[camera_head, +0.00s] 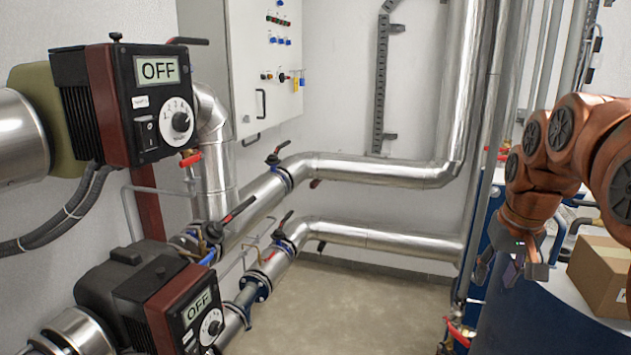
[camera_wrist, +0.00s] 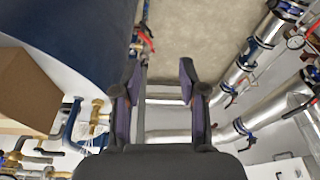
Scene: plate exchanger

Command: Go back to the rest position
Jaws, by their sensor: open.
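My gripper (camera_head: 511,270) hangs at the end of my folded copper-coloured arm at the right of the head view, fingers pointing down. In the wrist view my gripper (camera_wrist: 160,82) has its two dark fingers spread apart with nothing between them. Behind the fingers lie silver pipes and the floor. In the head view the gripper is close to the blue tank beside it; I cannot tell whether they touch.
Two pump boxes reading OFF, an upper one (camera_head: 150,100) and a lower one (camera_head: 185,310), stand at the left. Silver pipes (camera_head: 375,170) run along the wall. A cardboard box (camera_head: 600,275) sits on the blue tank (camera_head: 540,315). Floor (camera_head: 350,310) is clear in the middle.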

